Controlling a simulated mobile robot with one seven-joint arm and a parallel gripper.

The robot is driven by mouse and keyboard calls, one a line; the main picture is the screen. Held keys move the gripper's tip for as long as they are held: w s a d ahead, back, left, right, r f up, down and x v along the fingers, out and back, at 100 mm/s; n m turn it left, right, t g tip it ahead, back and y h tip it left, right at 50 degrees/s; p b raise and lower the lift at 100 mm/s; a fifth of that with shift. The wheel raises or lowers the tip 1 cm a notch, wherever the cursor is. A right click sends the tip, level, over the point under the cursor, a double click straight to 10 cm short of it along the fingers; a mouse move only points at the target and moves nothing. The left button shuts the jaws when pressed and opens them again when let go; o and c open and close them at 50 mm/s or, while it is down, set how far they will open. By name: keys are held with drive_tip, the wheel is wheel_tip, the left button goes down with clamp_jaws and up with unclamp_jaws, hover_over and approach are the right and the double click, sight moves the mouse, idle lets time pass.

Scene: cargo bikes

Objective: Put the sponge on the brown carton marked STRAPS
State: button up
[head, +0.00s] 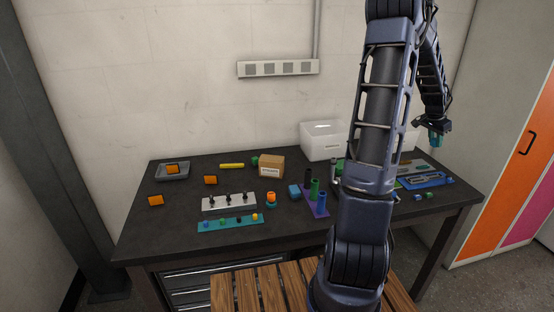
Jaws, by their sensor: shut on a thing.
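The brown carton (264,169) stands toward the back of the dark table, left of the white bin. It has a pale label on its front, too small to read. My gripper (437,132) is at the upper right, raised above the table's right end and far from the carton. It is shut on a small teal thing (436,140), which hangs below the fingers. I cannot tell from its shape whether this is the sponge.
A white bin (322,141) stands at the back. A green object (255,161) touches or nearly touches the carton's left. Holders with pegs and tubes (318,208) fill the middle front. Orange blocks and a grey tray (172,177) are at left. My arm hides part of the right side.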

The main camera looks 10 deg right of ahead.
drive_tip(key=w+a+r+n+t, duration=0.1)
drive_tip(key=w+a+r+n, duration=0.15)
drive_tip(key=w+a, duration=0.95)
wheel_tip(320, 180, up, 5)
drive_tip(key=n+t+y, duration=0.2)
drive_tip(key=n+y, duration=0.1)
drive_tip(key=n, duration=0.7)
hover_over(272, 157)
drive_tip(key=s, duration=0.2)
drive_tip(key=shift+t, duration=0.3)
drive_tip(key=f, duration=1.9)
drive_tip(key=shift+w+a+f, duration=0.15)
drive_tip(key=shift+a+f, duration=0.15)
drive_tip(key=shift+f, duration=0.05)
drive_tip(key=shift+f, duration=0.1)
drive_tip(key=o, duration=0.9)
drive_tip(key=shift+o, duration=0.2)
